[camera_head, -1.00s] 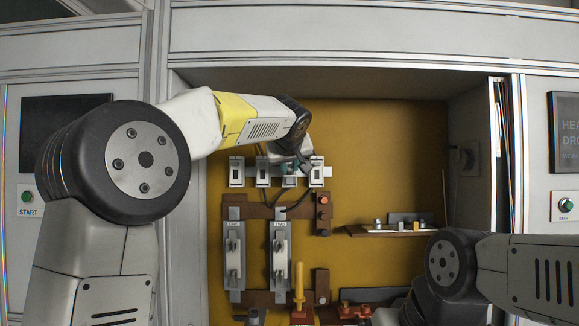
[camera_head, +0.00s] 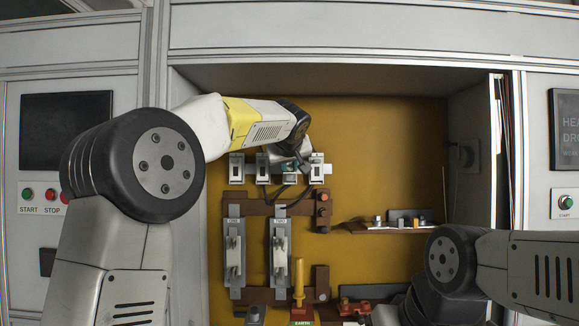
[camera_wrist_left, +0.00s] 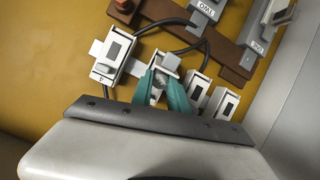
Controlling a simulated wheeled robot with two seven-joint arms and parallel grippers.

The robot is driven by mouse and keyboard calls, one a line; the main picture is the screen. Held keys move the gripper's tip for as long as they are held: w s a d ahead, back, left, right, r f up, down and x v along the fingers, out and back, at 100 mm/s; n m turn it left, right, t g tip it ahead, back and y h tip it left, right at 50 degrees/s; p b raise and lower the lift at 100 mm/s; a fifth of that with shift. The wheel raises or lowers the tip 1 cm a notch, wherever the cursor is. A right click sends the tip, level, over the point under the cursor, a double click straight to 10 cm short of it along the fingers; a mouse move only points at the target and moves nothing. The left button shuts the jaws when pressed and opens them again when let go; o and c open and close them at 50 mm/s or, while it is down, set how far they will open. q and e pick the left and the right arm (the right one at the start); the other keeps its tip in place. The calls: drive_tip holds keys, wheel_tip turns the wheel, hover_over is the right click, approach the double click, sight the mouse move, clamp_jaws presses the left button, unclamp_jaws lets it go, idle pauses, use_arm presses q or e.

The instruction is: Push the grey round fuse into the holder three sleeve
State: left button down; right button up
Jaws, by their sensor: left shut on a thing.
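My left gripper (camera_wrist_left: 162,92) has teal fingers, closed on a small grey piece, which looks like the grey round fuse (camera_wrist_left: 157,93), at the third holder. The fingers hide most of the fuse, so I cannot tell how deep it sits in the sleeve. In the head view the left gripper (camera_head: 290,168) is at the row of white holders, partly covered by my wrist. The third holder (camera_wrist_left: 170,62) shows its light block above the fingers. The fourth holder (camera_wrist_left: 115,54) is beside it, left in the wrist view. My right gripper is not visible.
The second holder (camera_head: 262,172) and first holder (camera_head: 237,170) stand left of the gripper. Black cables (camera_wrist_left: 160,24) loop close to the fingers. Below are two switch units (camera_head: 279,250) and a yellow handle (camera_head: 299,278). A small shelf (camera_head: 385,229) with parts is at the right.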

use_arm(q)
drive_tip(key=shift+w, duration=0.1)
drive_tip(key=c, duration=1.2)
unclamp_jaws()
drive_tip(key=v, duration=0.7)
drive_tip(key=shift+s+r, duration=0.1)
drive_tip(key=shift+s, duration=0.25)
